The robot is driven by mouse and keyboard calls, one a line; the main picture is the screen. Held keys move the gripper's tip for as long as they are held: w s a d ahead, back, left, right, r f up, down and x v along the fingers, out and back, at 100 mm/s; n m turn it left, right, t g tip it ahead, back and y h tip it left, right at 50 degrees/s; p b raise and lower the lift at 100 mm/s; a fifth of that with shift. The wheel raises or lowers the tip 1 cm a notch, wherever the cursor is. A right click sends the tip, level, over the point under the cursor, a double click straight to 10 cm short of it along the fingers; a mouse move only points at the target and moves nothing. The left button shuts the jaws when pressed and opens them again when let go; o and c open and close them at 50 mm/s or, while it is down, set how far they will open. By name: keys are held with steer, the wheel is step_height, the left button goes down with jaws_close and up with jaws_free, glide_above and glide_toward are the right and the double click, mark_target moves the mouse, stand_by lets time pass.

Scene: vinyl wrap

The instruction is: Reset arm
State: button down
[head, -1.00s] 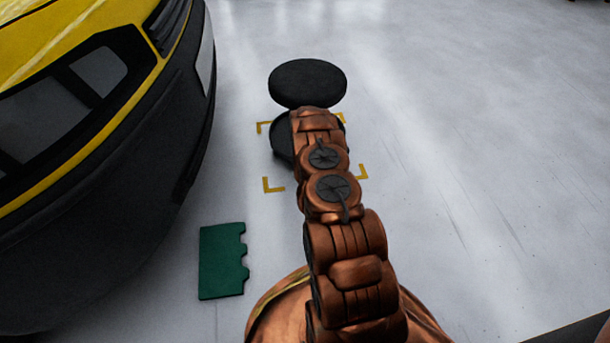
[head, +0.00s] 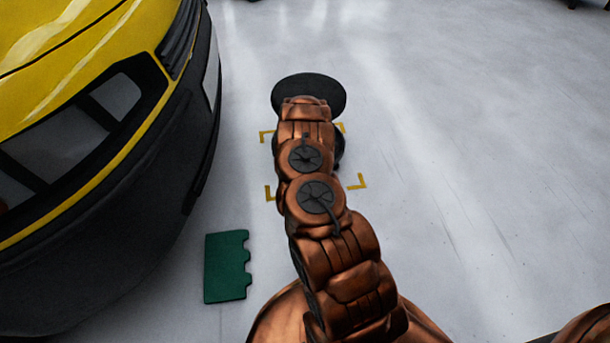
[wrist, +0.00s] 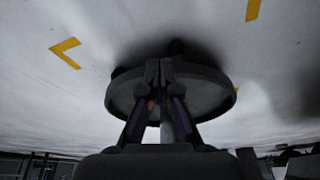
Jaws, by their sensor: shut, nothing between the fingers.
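My copper arm reaches forward over the floor in the head view, and its far end hides my gripper there. In the wrist view my gripper (wrist: 158,66) is shut, with its two dark fingers meeting at the tips and nothing held. A dark round stool-like thing (head: 308,88) stands beyond the arm's end in the head view. Its lower part is mostly hidden behind the arm. In the wrist view a round disc (wrist: 215,97) with a pale post shows behind the fingers. I cannot tell whether the fingers touch it.
A yellow and black car (head: 110,220) fills the left side. A green notched piece (head: 226,267) lies on the floor between the car and my arm. Yellow corner marks (head: 356,182) frame the floor around the stool. The pale floor (head: 480,150) to the right is clear.

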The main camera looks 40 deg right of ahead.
steer(key=shift+s+a+r, duration=0.1)
steer(key=shift+r, duration=0.2)
steer(key=a+r+n+y+p, duration=0.1)
steer(key=a+r+p, duration=0.4)
steer(key=r, duration=0.6)
steer(key=w+a+r+n+y+p, duration=0.1)
steer(key=a+r+p, duration=0.1)
steer(key=a+r, duration=0.65)
steer(key=a+r+n+y+p, duration=0.1)
steer(key=a+r+p, duration=0.35)
steer(key=r, duration=0.85)
steer(key=s+a+r+n+g+p, duration=0.1)
steer(key=s+a+r+p, duration=0.2)
steer(key=r, duration=0.5)
steer(key=s+a+r+n+p, duration=0.1)
steer(key=s+a+r+p, duration=0.2)
steer(key=r, duration=0.4)
steer(key=s+a+r+n+g+p, duration=0.1)
steer(key=s+a+r+p, duration=0.25)
steer(key=s+r, duration=0.45)
steer(key=s+a+r+n+p, duration=0.1)
steer(key=s+a+r+p, duration=0.25)
steer(key=s+r, duration=0.45)
steer(key=s+a+r+n+g+p, duration=0.2)
steer(key=s+r+p, duration=0.7)
steer(key=s+r, duration=0.8)
steer(key=s, duration=0.4)
steer(key=shift+a+r+h+p, duration=0.25)
steer(key=shift+r+h+p, duration=0.05)
steer(key=shift+r+p, duration=0.1)
